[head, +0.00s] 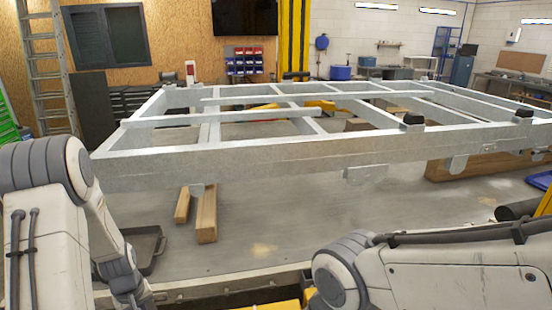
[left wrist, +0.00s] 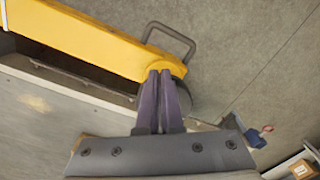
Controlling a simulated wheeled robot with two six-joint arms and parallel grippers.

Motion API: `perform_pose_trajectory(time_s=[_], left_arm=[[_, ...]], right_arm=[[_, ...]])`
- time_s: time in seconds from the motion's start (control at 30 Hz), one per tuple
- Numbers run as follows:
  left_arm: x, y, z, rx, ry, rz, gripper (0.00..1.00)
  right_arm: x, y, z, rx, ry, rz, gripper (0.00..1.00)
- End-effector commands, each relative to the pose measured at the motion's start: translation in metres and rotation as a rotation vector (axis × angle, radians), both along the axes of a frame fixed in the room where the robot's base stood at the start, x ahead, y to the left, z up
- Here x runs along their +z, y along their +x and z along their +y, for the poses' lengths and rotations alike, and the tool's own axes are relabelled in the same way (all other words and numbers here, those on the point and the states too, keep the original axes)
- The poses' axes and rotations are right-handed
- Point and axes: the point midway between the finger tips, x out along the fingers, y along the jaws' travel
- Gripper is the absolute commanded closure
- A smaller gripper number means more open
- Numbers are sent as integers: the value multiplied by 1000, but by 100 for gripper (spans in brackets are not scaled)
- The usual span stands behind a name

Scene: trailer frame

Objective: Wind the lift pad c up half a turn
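In the left wrist view a yellow lift arm (left wrist: 95,42) comes in from the upper left and ends in a rounded tip. A grey bent handle (left wrist: 176,33) stands out beside that tip. A dark round part, possibly a lift pad, is mostly hidden behind my fingers; I cannot tell which pad it is. My left gripper (left wrist: 160,74) has its two fingers together, with nothing visible between them. Its tips overlap the yellow end in the picture; contact cannot be told. In the head view both grippers are out of sight.
The grey metal trailer frame (head: 250,156) spans the head view. Wooden blocks (head: 206,215) and a dark tray (head: 145,250) lie beneath it at left. Yellow parts (head: 265,307) show at the bottom edge. A blue object (left wrist: 255,138) lies at right in the wrist view.

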Motion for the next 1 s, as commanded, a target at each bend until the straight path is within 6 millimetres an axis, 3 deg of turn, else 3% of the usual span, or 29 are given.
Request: perform_pose_trajectory(time_s=[0.3, 0.7, 1.0], left_arm=[[0, 10, -5, -2, 4, -7, 100], [1, 4, -12, 0, 2, -4, 100], [31, 4, -13, 0, 1, -3, 100]], right_arm=[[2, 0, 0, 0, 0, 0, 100], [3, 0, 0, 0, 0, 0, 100], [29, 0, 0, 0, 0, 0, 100]])
